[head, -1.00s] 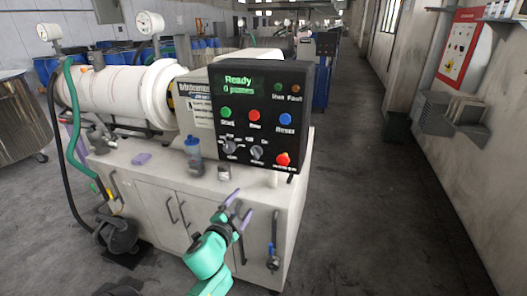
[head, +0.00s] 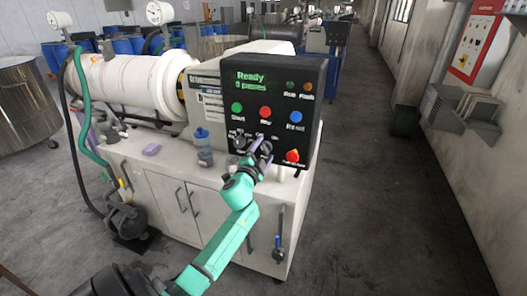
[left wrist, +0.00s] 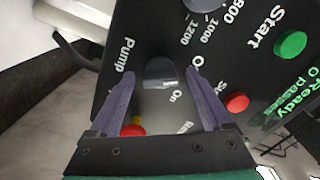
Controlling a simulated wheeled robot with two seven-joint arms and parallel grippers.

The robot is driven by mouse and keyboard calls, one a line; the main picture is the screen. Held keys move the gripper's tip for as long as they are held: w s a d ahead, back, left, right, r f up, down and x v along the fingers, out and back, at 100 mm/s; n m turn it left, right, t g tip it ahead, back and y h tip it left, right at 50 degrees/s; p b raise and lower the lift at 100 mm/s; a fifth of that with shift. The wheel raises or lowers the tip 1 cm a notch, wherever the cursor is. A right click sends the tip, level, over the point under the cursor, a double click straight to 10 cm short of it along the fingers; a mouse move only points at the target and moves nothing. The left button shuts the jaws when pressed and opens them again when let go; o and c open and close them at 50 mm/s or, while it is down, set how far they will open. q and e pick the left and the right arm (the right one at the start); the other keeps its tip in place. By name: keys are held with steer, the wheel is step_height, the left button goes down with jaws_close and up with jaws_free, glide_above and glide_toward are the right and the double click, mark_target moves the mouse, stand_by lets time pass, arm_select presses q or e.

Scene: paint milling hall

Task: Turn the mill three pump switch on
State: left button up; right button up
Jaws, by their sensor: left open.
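The pump switch (left wrist: 160,72), a dark grey rotary knob, shows in the left wrist view beside the words Pump and On. Its exact setting is hard to tell. My left gripper (left wrist: 161,78) is open, with its two purple fingers on either side of the knob; I cannot tell whether they touch it. In the head view the left gripper (head: 257,146) is at the lower part of the black control panel (head: 274,92) and hides the pump switch. The green display reads Ready, 0 passes. My right gripper is not in view.
The speed knob (left wrist: 202,4), red Stop button (left wrist: 237,102) and green Start button (left wrist: 290,44) are close by. A red emergency stop (head: 292,156) sits at the panel's lower right. The floor at right is clear.

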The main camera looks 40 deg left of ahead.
arm_select(q)
steer(key=shift+s, duration=0.1)
jaws_close()
steer(key=shift+m, duration=0.3)
steer(key=m, duration=0.2)
steer(key=shift+m+b, duration=0.3)
steer(key=shift+b, duration=0.05)
steer(key=m, duration=0.2)
steer(key=shift+m, duration=0.3)
steer(key=m, duration=0.6)
steer(key=shift+b, duration=0.35)
jaws_free()
